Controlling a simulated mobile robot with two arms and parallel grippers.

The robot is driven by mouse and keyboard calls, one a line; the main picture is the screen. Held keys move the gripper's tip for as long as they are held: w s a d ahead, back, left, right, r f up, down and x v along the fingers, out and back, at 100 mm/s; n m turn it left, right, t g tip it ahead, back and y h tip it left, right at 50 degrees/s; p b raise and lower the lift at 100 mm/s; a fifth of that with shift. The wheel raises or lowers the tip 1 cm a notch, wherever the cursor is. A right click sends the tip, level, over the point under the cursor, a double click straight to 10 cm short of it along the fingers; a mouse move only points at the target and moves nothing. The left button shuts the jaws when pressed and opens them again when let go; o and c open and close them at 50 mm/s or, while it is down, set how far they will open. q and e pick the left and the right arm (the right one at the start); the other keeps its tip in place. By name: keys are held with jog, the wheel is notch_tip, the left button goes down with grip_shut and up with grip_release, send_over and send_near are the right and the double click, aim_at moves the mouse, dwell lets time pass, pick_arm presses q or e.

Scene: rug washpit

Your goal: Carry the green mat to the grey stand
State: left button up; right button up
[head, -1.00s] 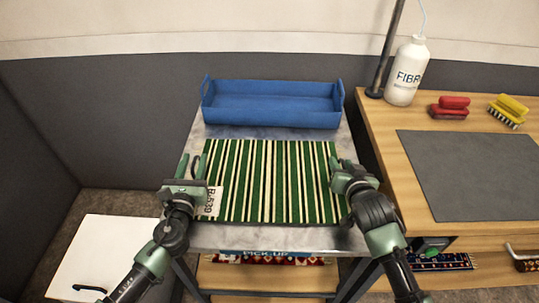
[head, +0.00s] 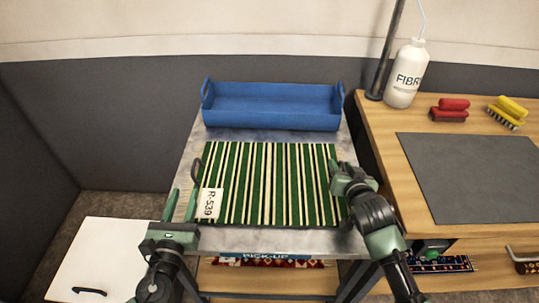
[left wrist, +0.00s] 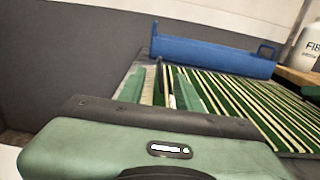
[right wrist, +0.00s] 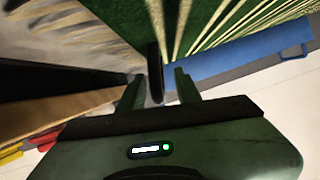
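The green mat (head: 265,183) with cream stripes lies flat on the grey stand (head: 275,241), which has a blue "PICK-UP" label on its front. A white "R-539" tag is at the mat's left edge, and a dark loop handle stands at that side. My left gripper (head: 182,203) is open and empty, just off the mat's near left corner. My right gripper (head: 344,168) is at the mat's right edge. In the right wrist view its fingers (right wrist: 157,85) are apart, with a dark handle between them and gaps visible.
A blue tray (head: 272,121) stands at the back of the stand. To the right, a wooden bench (head: 385,140) carries a dark grey pad (head: 475,180), a white bottle (head: 406,75), a red brush (head: 450,109) and a yellow brush (head: 507,112). A white box (head: 100,255) is at lower left.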

pick_arm(q)
jog(key=shift+s, duration=0.2)
pick_arm(e)
jog(key=shift+s+r, duration=0.2)
jog(key=shift+s, duration=0.3)
jog(key=v, duration=1.1)
jog(key=shift+d, duration=0.1)
